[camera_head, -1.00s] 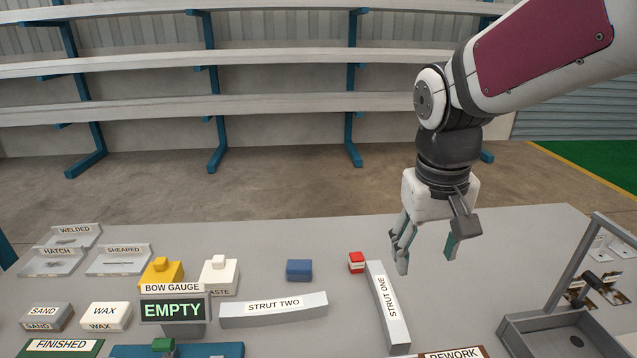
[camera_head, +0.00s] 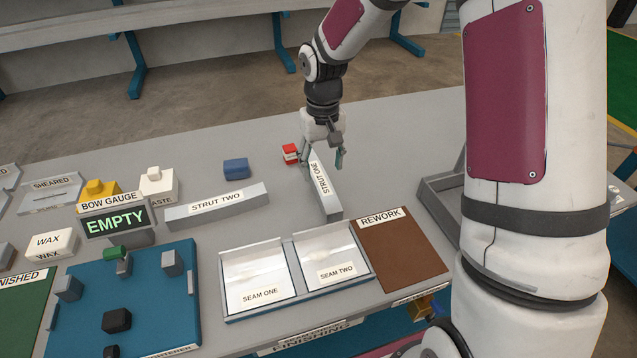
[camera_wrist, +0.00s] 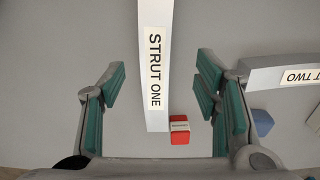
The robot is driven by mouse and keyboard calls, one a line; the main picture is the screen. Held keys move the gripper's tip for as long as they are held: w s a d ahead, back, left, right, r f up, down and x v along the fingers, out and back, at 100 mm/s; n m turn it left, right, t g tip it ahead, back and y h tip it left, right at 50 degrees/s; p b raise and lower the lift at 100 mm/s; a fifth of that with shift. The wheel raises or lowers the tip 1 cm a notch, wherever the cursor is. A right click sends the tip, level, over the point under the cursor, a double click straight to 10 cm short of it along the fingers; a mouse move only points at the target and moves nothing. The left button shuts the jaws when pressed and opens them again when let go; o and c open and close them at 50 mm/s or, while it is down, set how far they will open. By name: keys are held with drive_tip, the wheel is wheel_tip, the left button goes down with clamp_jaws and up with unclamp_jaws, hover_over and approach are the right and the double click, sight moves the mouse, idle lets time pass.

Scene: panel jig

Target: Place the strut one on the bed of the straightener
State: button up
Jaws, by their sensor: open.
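Strut one (camera_head: 325,188) is a pale grey bar with a label, lying on the table right of strut two. My gripper (camera_head: 325,162) is open above its far end. In the wrist view, strut one (camera_wrist: 154,70) runs between the open fingers of my gripper (camera_wrist: 158,100), with a gap on each side. The straightener (camera_head: 140,290) is a blue bed at the front left, with grey blocks, a black block and a green-topped post on it. Its front label is partly cut off by the frame edge.
A red block (camera_head: 290,154) sits close beside strut one's far end. Strut two (camera_head: 217,206) lies to the left, with a blue block (camera_head: 236,169) behind it. The bow gauge (camera_head: 116,222) reads EMPTY. Seam trays (camera_head: 292,268) and a brown rework mat (camera_head: 400,250) lie in front.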

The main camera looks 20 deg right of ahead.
sight(323, 186)
wheel_tip(323, 186, down, 9)
drive_tip(key=shift+w+d+r, duration=0.1)
idle(0.4)
drive_tip(key=c, duration=1.2)
clamp_jaws()
drive_tip(key=shift+r, duration=0.2)
